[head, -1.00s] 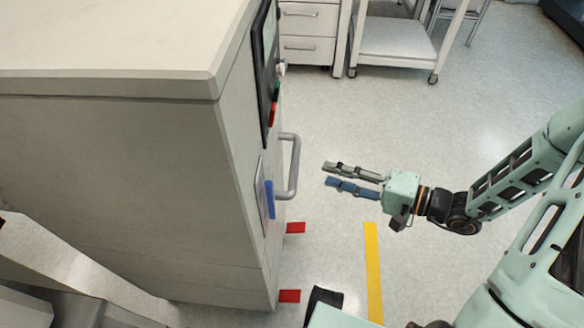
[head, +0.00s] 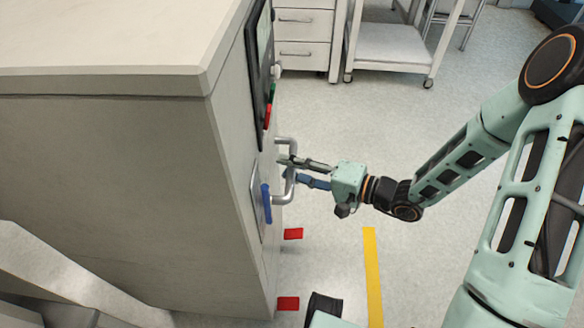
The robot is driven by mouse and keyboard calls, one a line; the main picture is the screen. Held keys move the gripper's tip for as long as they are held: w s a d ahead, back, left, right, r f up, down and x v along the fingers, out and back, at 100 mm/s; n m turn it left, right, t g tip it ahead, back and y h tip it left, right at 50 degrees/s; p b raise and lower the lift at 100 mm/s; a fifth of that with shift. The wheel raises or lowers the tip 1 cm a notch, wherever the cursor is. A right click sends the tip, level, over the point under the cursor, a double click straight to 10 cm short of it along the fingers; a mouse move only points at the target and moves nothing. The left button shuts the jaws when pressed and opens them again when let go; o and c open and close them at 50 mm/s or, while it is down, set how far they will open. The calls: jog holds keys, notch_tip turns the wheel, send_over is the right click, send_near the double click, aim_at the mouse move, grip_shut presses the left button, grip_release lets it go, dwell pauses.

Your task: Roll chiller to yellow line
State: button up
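The chiller (head: 130,170) is a large beige-grey cabinet filling the left of the head view. Its front face carries a dark panel, a blue lever (head: 266,203) and a grey handle (head: 290,146). My gripper (head: 287,169) is at the handle, with one finger on either side of its bar as far as I can see. A gap shows between the fingers; whether they touch the bar is unclear. The yellow line (head: 373,275) lies on the floor to the right of the chiller, below my arm.
A white drawer unit (head: 305,47) and a wheeled cart (head: 392,45) stand at the back.

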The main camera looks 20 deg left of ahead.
grip_shut()
dwell(0.4)
